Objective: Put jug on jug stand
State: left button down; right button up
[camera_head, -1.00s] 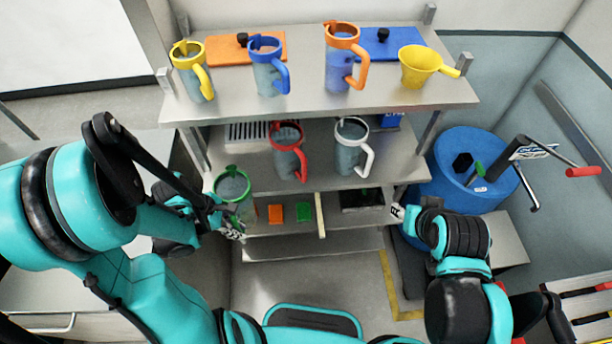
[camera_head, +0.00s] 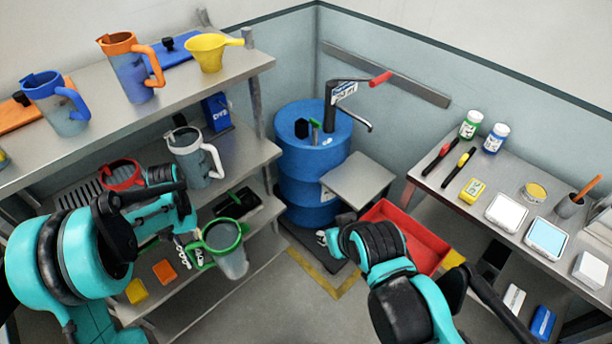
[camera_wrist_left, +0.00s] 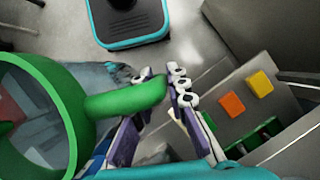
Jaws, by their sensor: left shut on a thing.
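A clear jug with a green rim and green handle (camera_head: 224,247) hangs in the air in front of the shelf unit, slightly tilted. My left gripper (camera_head: 190,252) is shut on its handle. In the left wrist view, the green handle (camera_wrist_left: 125,100) passes between the fingers (camera_wrist_left: 163,82), with the jug body at the left. A flat grey metal stand (camera_head: 358,182) stands beside the blue drum, right of the jug, and its top is empty. My right gripper (camera_head: 326,238) is below the stand in the picture, and its fingers are too small to judge.
The blue drum (camera_head: 305,180) carries a crank pump whose spout reaches over the stand side. A red tray (camera_head: 405,235) and a worktable (camera_head: 470,205) are at the right. The shelf unit (camera_head: 150,95) at the left holds several other jugs. Open floor lies in front.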

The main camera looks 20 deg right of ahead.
aim_at(361, 182)
jog(key=i+z, duration=0.15)
jog(key=z, duration=0.3)
jog(key=i+z, duration=0.2)
jog(key=z, duration=0.25)
jog(key=i+z, duration=0.15)
jog(key=z, duration=0.3)
jog(key=i+j+z, duration=0.1)
jog(key=z, duration=0.35)
jog(key=i+j, duration=0.1)
jog(key=i, duration=0.15)
jog(key=i+l, duration=0.35)
